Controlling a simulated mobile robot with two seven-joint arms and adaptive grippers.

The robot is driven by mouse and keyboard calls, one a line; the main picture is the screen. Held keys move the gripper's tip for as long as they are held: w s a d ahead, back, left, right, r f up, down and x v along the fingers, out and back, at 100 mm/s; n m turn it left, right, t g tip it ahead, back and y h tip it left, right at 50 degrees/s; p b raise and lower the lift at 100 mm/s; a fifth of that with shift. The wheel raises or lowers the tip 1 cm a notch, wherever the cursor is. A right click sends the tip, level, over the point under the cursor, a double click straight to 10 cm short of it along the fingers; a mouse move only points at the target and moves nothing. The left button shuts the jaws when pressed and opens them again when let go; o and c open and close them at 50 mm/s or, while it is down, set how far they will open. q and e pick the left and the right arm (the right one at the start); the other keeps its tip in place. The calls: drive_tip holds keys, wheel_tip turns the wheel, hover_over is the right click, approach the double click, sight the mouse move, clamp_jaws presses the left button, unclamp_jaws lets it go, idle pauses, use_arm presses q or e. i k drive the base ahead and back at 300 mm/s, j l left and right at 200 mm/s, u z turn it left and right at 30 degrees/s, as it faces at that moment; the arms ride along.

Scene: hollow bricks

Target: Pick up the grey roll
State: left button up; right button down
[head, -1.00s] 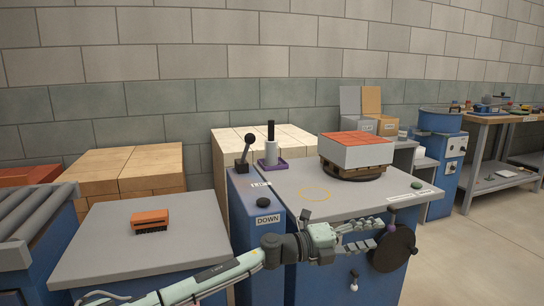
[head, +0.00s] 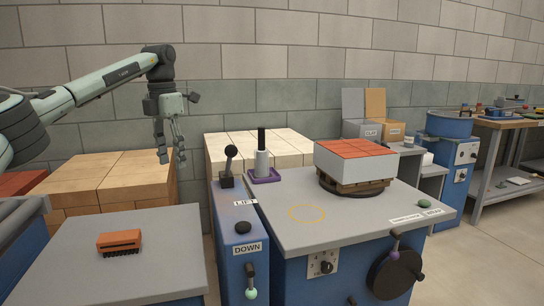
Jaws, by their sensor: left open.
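The grey roll (head: 262,163) stands upright in a small purple tray (head: 266,180) at the left back corner of the grey-topped table. A black handle (head: 261,138) sticks up from its top. My left gripper (head: 172,160) hangs with its fingers pointing down, to the left of the roll and clear of it in the picture. Its fingers are apart with nothing between them. My right gripper is out of view.
A black-knobbed lever (head: 229,165) stands on the blue lift box just left of the roll. A wrapped brick stack (head: 355,162) sits on the table's turntable. An orange brush (head: 120,241) lies on the left table. Pale blocks (head: 222,148) are behind the roll.

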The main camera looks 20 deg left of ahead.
sight(261, 154)
drive_tip(key=i+l, duration=0.1)
drive_tip(key=i, duration=0.65)
drive_tip(key=i+l, duration=0.1)
drive_tip(key=i, duration=0.6)
